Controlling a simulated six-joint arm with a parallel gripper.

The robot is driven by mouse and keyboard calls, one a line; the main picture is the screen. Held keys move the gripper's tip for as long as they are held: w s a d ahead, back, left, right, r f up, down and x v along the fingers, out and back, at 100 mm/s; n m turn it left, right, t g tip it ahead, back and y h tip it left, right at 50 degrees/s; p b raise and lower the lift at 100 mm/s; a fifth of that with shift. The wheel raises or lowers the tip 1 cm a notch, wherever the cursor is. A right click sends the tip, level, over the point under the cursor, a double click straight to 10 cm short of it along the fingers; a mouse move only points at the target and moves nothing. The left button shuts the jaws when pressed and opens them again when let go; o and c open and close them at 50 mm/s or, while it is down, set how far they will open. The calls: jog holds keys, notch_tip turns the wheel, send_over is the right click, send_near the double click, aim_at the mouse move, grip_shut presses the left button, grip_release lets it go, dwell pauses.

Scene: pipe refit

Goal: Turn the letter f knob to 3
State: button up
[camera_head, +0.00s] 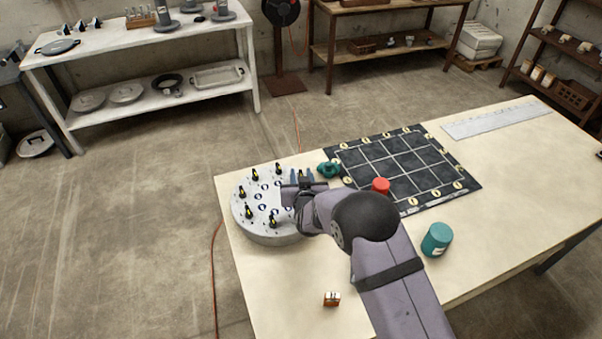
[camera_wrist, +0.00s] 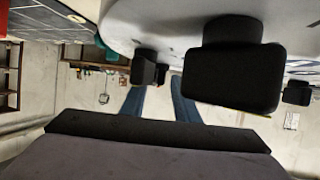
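A round grey panel (camera_head: 262,236) sits at the table's left end, with several black knobs with yellow marks around its top, such as one at the front (camera_head: 273,221) and one at the left (camera_head: 241,191). Their letters and numbers are too small to read, so I cannot tell which is f. My gripper (camera_head: 302,175) is over the panel's right side. The wrist view shows its two blue fingers (camera_wrist: 158,103) apart, with only floor visible between them. A large black knob (camera_wrist: 230,75) and a smaller one (camera_wrist: 144,68) show beyond the fingers. My arm hides part of the panel.
A dark gridded board (camera_head: 395,165) lies right of the panel, with a red cylinder (camera_head: 380,185) by its near edge. A teal object (camera_head: 328,169) is close to my gripper. The front left is mostly clear.

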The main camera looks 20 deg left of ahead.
jog(key=shift+w+a+f, duration=0.1)
jog(key=shift+w, duration=0.15)
grip_shut()
jog(key=shift+a, duration=0.1)
jog(key=shift+a+m+t+h, duration=0.1)
jog(key=shift+m+t+h, duration=0.5)
jog(key=shift+m+h, duration=0.5)
jog(key=shift+r+m+h, duration=0.2)
jog(key=shift+m+h, duration=0.3)
jog(key=shift+h, duration=0.1)
